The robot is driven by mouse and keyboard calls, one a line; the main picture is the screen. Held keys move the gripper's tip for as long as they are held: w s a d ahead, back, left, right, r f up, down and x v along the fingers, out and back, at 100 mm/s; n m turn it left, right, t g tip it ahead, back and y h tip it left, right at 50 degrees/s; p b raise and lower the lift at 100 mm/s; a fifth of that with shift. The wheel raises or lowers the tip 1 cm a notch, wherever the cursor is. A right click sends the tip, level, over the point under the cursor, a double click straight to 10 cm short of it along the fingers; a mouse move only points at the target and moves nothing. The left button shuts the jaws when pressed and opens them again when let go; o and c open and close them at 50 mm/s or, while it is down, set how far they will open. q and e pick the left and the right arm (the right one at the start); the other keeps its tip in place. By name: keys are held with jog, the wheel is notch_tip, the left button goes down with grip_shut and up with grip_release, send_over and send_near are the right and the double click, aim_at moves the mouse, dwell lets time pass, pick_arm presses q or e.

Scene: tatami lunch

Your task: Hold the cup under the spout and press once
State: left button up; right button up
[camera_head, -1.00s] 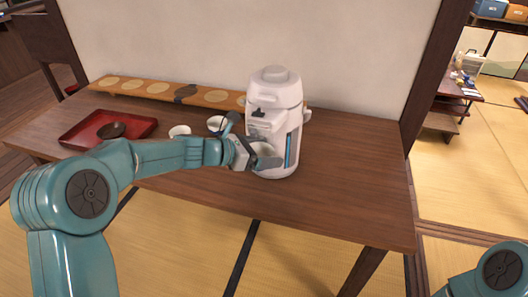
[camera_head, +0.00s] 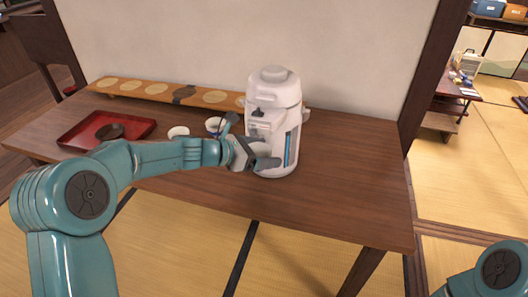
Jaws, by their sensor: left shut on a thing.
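The white drink dispenser (camera_head: 273,92) stands upright on the table, right of centre, with a dark spout on its front left. My left gripper (camera_head: 263,158) is at the dispenser's front, below the spout. It is shut on a pale cup (camera_head: 262,147), which is mostly hidden by the fingers and hard to tell from the white body behind it. I cannot tell whether the cup touches the dispenser. My right gripper is out of view; only part of my right arm shows at the lower right.
Two white cups, one (camera_head: 178,132) nearer and one (camera_head: 213,124) close behind my left wrist, stand on the wooden table (camera_head: 345,165). A red tray (camera_head: 75,136) with a dark bowl (camera_head: 108,131) lies at left. A long board (camera_head: 150,91) runs along the back. The table's right side is clear.

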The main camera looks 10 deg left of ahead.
pick_arm(q)
jog(key=s+b, duration=0.4)
jog(key=s, duration=0.7)
jog(key=shift+s+a+b, duration=0.15)
jog(key=shift+s+b, duration=0.05)
jog(key=shift+b, duration=0.15)
